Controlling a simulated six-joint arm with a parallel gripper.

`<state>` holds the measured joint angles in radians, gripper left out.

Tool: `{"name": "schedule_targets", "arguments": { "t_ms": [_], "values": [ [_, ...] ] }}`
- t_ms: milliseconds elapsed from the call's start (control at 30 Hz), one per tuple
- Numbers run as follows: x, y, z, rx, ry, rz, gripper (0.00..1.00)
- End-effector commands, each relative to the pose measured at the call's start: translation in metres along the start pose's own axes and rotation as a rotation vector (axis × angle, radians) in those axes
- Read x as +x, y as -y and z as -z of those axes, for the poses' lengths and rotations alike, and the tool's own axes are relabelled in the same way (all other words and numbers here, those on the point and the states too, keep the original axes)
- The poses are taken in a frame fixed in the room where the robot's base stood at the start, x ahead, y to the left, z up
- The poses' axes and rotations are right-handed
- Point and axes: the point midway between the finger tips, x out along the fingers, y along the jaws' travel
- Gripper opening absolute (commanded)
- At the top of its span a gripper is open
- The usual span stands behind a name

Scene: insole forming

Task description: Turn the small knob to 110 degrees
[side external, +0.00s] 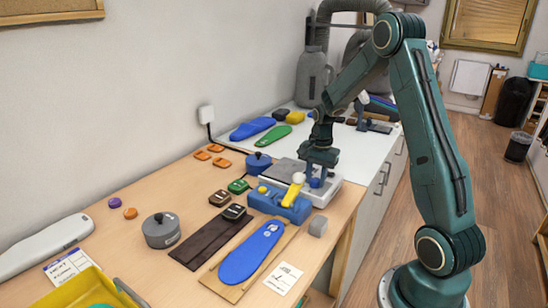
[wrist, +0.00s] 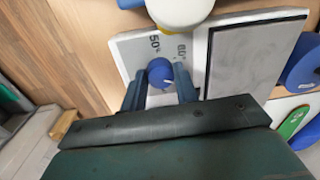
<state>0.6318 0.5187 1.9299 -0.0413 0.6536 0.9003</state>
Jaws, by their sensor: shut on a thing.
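The small blue knob (wrist: 160,71) sits on a white panel with printed numbers, 50 and what looks like 60 or 80, beside it. A small pale mark shows near its lower right edge in the wrist view. My gripper (wrist: 159,84) is shut on the knob, one dark finger on each side. In the side view my gripper (side external: 315,176) points down at the front right of the white device (side external: 331,192) with a grey plate (side external: 287,170). The knob is mostly hidden by the fingers there. The rest of the dial scale is covered.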

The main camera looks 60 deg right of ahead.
Motion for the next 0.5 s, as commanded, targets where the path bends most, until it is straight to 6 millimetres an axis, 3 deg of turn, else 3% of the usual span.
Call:
{"name": "schedule_targets", "arguments": {
  "t_ms": [67, 100, 167, 500],
  "values": [
    [-0.0018, 0.001, 0.0007, -0.001, -0.003, 0.004, 0.07],
    [-0.0018, 0.001, 0.0008, -0.001, -0.003, 0.004, 0.38],
    [-0.0016, 0.0009, 0.0007, -0.001, -0.003, 0.003, 0.49],
    [-0.0011, 0.0003, 0.0003, -0.001, -0.001, 0.001, 0.52]
  ]
}}
